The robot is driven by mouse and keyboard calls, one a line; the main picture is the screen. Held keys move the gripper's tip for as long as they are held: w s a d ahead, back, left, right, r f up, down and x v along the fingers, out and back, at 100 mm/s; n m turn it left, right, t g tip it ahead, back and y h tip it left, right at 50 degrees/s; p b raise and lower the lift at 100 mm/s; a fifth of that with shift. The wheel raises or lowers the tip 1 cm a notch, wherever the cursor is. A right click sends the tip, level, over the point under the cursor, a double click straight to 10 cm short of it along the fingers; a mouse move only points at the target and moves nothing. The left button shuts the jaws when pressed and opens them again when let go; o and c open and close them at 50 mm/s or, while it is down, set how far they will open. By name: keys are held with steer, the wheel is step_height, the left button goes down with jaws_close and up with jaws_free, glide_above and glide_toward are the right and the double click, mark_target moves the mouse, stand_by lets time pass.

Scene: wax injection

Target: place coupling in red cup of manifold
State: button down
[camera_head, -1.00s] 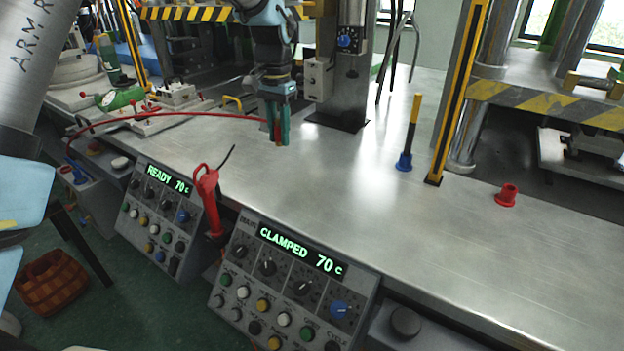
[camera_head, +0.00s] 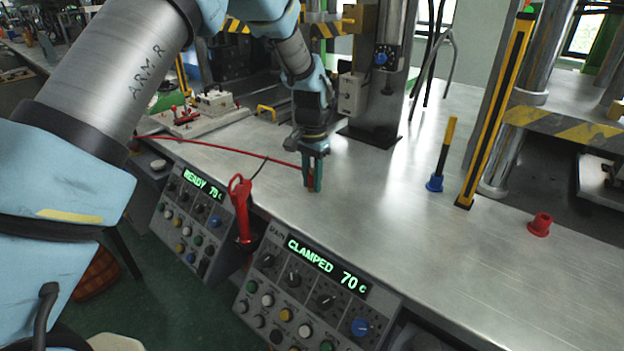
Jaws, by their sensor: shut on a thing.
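A red cup (camera_head: 540,225) stands upright on the bench at the far right, well apart from my gripper. A blue cup (camera_head: 435,183) stands left of it, with a black and yellow rod (camera_head: 445,145) upright in it.
A yellow-black post (camera_head: 497,110) rises between the two cups. A grey column (camera_head: 370,135) stands behind my gripper. Control panels (camera_head: 318,285) and a red-handled tool (camera_head: 240,205) line the front edge. The bench between gripper and red cup is largely clear.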

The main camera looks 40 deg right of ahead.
mark_target(311, 169)
steer(key=c, duration=0.7)
jaws_free()
steer(key=shift+f, duration=0.1)
steer(key=shift+o, duration=0.2)
step_height(311, 169, up, 12)
steer(key=shift+r+b, duration=0.2)
steer(key=shift+b, duration=0.95)
